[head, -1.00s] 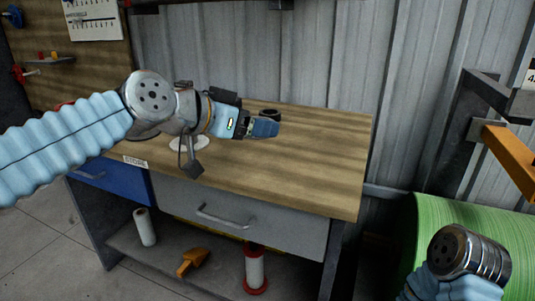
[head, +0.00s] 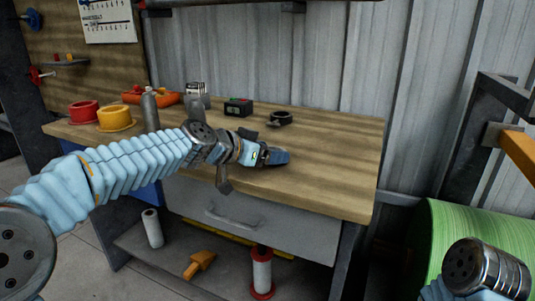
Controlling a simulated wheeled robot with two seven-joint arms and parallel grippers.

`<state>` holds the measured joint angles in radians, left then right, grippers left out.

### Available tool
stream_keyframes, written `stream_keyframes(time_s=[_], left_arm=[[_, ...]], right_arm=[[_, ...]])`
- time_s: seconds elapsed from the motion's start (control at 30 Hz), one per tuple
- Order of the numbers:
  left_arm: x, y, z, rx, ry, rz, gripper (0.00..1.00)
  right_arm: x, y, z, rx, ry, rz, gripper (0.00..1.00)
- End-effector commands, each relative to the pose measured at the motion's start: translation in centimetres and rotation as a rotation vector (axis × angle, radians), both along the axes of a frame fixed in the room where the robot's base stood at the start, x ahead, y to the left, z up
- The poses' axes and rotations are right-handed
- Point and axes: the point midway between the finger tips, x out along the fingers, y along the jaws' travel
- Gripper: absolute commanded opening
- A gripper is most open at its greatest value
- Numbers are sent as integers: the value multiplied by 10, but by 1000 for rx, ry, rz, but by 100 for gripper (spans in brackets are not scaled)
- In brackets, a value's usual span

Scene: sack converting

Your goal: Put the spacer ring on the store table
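A dark ring (head: 280,118), which looks like the spacer ring, lies on the wooden top of the store table (head: 335,150), towards the back right. My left gripper (head: 280,157) is over the table top, in front of the ring and apart from it in the picture. Its blue fingertips point right; their gap does not show, so I cannot tell if it is open. I see nothing held in it. My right arm shows only at the lower right corner; its gripper is out of view.
A red roll (head: 83,111), a yellow roll (head: 115,118), a grey bottle (head: 150,110), an orange tray (head: 165,98) and a black-green device (head: 238,107) stand along the table's left and back. The table's right part is clear. A green drum (head: 465,225) stands at right.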

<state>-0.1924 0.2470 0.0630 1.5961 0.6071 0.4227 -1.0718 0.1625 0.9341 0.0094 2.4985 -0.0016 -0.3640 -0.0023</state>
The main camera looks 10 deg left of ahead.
Motion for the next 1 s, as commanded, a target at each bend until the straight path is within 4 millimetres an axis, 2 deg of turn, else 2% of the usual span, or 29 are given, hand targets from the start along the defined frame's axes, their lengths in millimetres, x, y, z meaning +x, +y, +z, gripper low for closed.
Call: stream_keyframes(time_s=[0.27,0.3,0.47,0.77,0.87,1.0], left_arm=[[0,0,-2,-1,-2,1,34],[0,0,-3,0,-1,1,77],[0,0,-1,0,0,1,100],[0,0,4,0,0,0,100],[-9,9,7,-1,-3,4,100],[-32,29,19,-1,-5,3,100]], right_arm=[[0,-1,-4,-1,-1,-2,100],[1,-1,-4,-2,-1,-3,100],[0,-1,-3,-1,-1,-2,100],[0,0,3,0,0,0,100],[0,0,-2,0,0,0,100],[1,-2,-7,-2,-2,-3,100]])
